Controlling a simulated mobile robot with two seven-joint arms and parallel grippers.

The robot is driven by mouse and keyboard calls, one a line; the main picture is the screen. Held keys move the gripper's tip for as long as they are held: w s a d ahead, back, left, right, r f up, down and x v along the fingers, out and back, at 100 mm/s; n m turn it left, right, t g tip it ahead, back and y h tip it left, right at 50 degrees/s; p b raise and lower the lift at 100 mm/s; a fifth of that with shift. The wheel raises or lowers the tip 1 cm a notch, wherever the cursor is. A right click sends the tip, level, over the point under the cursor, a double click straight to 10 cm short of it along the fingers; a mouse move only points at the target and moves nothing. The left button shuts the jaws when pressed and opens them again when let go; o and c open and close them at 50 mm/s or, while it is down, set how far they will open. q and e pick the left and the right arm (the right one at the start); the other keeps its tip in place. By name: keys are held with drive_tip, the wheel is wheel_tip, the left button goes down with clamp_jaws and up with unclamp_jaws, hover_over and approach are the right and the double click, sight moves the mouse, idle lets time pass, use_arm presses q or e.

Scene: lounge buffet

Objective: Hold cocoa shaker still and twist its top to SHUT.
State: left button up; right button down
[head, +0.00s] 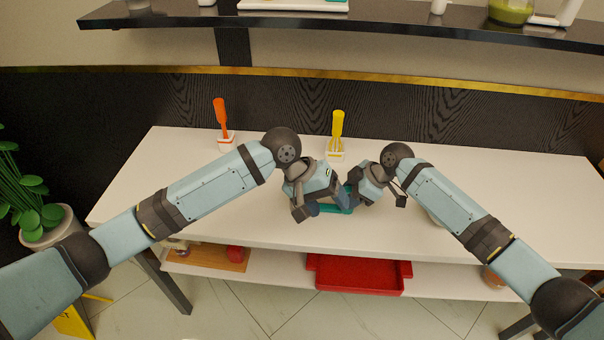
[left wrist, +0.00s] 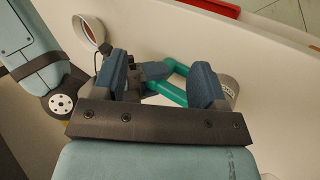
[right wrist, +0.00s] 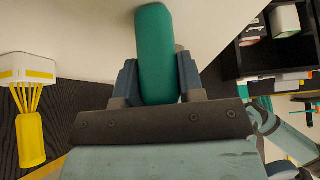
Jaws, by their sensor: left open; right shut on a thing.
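The cocoa shaker (left wrist: 229,92) is a grey can with a teal handle (left wrist: 176,88), partly hidden behind a finger in the left wrist view. In the head view only a bit of teal (head: 345,209) shows between my grippers. My right gripper (right wrist: 158,75) is shut on the teal handle, which stands between its fingers in the right wrist view. My left gripper (left wrist: 160,72) is open close by, its fingers spread in front of the handle and my right gripper. The shaker's top and any SHUT mark are hidden.
The white table (head: 240,222) holds an orange utensil (head: 220,115) and a yellow utensil (head: 337,125) in white holders at the back. A white bowl (left wrist: 90,30) stands beside my right arm. A red tray (head: 358,275) lies on the shelf below. The table's left part is clear.

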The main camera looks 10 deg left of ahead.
use_arm(q)
drive_tip(key=w+a+r+m+y, duration=0.1)
drive_tip(key=w+a+r+y, duration=0.1)
drive_tip(key=w, duration=0.1)
drive_tip(key=w+a+r+m+y, duration=0.2)
drive_tip(key=w, duration=0.1)
drive_tip(key=w+a+r+m+y, duration=0.1)
drive_tip(key=w+a+y, duration=0.1)
drive_tip(key=w+y, duration=0.1)
drive_tip(key=shift+w+r+m+t, duration=0.3)
drive_tip(key=shift+w+r+t, duration=0.1)
drive_tip(key=shift+w, duration=0.15)
drive_tip(key=shift+w+f, duration=0.1)
drive_tip(key=shift+f, duration=4.3)
